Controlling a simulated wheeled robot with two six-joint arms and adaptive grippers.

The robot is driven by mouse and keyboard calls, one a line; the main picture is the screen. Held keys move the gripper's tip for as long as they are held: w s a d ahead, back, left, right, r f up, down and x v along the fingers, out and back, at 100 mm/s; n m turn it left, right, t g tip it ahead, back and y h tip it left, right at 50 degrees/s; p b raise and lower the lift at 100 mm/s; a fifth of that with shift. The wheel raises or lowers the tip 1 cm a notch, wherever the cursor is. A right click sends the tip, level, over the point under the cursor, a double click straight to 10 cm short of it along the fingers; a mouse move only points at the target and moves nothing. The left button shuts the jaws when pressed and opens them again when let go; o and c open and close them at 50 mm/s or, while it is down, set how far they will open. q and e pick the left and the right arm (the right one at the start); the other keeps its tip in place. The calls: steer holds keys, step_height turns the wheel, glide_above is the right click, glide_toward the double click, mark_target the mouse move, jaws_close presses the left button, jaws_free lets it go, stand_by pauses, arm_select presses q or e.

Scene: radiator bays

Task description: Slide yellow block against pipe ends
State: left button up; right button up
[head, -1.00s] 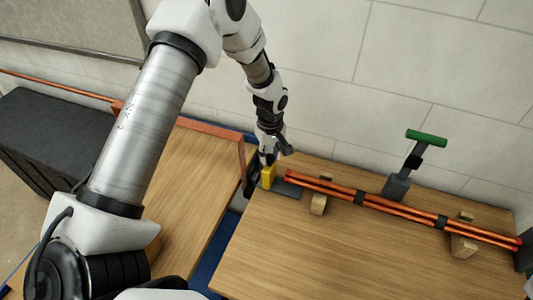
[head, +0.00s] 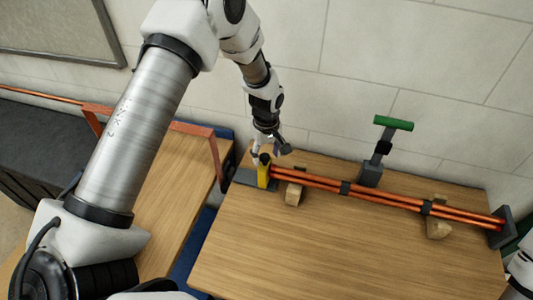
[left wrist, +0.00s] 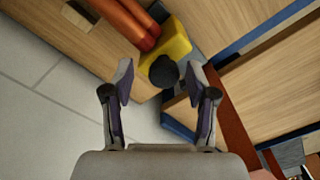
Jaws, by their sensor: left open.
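The yellow block (head: 263,177) stands at the left ends of the copper pipes (head: 325,186) and appears to touch them. It also shows in the left wrist view (left wrist: 178,38), close against the pipe ends (left wrist: 135,22). A black round knob (left wrist: 163,71) sticks out from the block. My left gripper (left wrist: 160,82) is open, with one finger on each side of the knob; contact with it is unclear. In the head view my left gripper (head: 268,154) is just above the block and partly hides its top. My right gripper is outside the view.
A grey plate (head: 243,178) extends left of the block. Wooden supports (head: 294,194) hold the pipes, and a green-handled clamp (head: 393,123) stands behind them. A dark grey stop (head: 506,221) is at the right end. The front of the wooden table (head: 310,255) is clear.

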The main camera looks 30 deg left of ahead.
arm_select(q)
step_height(320, 180, up, 12)
stand_by(0.3)
steer(key=shift+w, duration=0.2)
